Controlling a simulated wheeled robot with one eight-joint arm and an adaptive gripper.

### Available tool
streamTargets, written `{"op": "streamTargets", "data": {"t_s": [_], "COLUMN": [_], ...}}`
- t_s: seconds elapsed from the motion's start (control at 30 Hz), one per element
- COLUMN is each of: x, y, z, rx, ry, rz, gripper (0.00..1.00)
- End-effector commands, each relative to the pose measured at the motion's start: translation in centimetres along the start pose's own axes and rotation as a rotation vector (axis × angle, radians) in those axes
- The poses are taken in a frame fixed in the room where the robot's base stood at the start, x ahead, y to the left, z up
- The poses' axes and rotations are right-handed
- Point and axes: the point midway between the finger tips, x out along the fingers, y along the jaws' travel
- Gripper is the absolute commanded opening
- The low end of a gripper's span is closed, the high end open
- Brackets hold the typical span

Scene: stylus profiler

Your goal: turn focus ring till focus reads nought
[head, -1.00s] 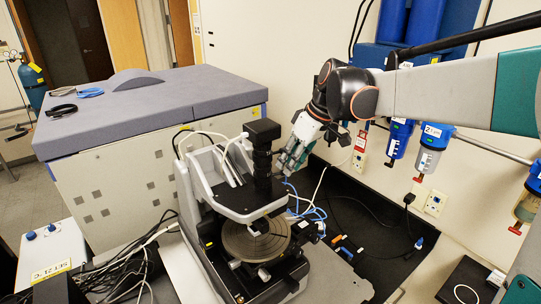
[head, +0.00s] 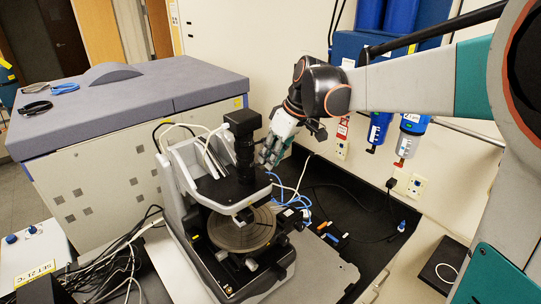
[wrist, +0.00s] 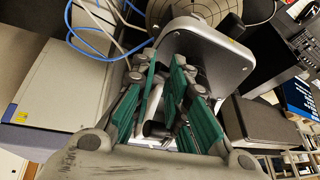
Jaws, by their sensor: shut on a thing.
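The stylus profiler (head: 183,185) stands on the bench in the head view, with a round grooved stage (head: 240,232) under a black plate (head: 232,190). A black optics column (head: 244,157) rises from that plate. My gripper (head: 264,160) reaches in from the right against the column's side. In the wrist view, the green-padded fingers of my gripper (wrist: 170,75) are close together beside the plate (wrist: 205,50). My gripper is shut on what looks like the focus ring on the column. The ring itself is mostly hidden by the fingers. I see no focus reading in either view.
A large grey-topped cabinet (head: 115,105) stands at the left. Blue cables (head: 290,205) and white leads loop to the right of the profiler. Blue filter housings (head: 412,135) hang on the wall below my arm.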

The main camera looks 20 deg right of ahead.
Motion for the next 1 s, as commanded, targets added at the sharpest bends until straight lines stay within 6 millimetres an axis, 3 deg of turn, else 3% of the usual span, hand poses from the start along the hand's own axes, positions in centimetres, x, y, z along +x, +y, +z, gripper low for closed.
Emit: {"op": "streamTargets", "data": {"t_s": [1.0], "x": [-0.5], "y": [-4.2], "z": [2.5], "rx": [0.623], "ry": [0.075], "rz": [0.258], "gripper": [0.00]}}
